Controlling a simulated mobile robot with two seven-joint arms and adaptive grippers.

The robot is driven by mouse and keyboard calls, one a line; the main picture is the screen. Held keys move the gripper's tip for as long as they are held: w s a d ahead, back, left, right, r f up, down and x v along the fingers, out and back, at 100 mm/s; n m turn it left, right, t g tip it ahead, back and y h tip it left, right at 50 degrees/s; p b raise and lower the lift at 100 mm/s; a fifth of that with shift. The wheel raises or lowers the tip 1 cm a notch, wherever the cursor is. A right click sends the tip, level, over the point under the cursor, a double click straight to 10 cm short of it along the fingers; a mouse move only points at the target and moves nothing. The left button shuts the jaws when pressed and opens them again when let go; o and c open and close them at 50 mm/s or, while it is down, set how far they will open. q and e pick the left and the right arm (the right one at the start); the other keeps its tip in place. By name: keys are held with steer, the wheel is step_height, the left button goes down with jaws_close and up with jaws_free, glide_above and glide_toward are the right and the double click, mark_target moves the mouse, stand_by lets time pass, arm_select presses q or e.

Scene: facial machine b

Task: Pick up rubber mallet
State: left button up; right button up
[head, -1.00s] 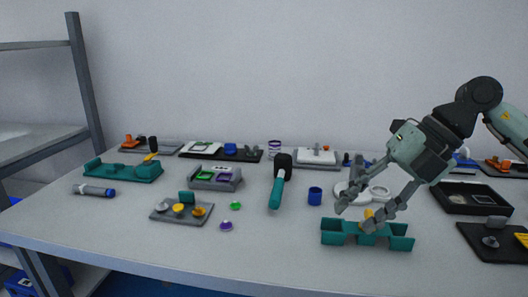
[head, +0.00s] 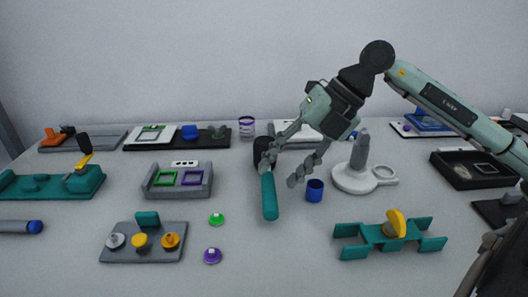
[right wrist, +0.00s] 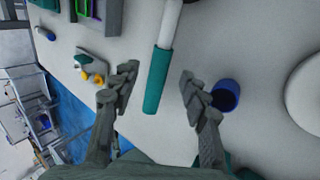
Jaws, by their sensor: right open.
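The rubber mallet has a teal handle (head: 270,196) and a black head (head: 262,150). It lies on the table with its handle toward me; my right gripper's finger partly covers it in the head view. My right gripper (head: 277,173) is open, with its fingers pointing down over the handle. In the right wrist view, the teal grip (right wrist: 157,82) and pale shaft (right wrist: 171,25) appear between the spread fingers of the right gripper (right wrist: 158,81), touching neither finger. My left gripper is not in view.
A blue cup (head: 314,191) stands close right of the gripper; it also shows in the right wrist view (right wrist: 225,95). A white round base with an upright post (head: 357,178) and a teal holder (head: 377,237) are farther right. Green (head: 216,219) and purple (head: 212,256) pieces lie left.

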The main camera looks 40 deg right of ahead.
mark_target(271, 179)
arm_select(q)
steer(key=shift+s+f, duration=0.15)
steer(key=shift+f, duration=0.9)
arm_select(e)
steer(key=shift+x, duration=1.75)
steer(key=shift+w, duration=0.15)
jaws_close()
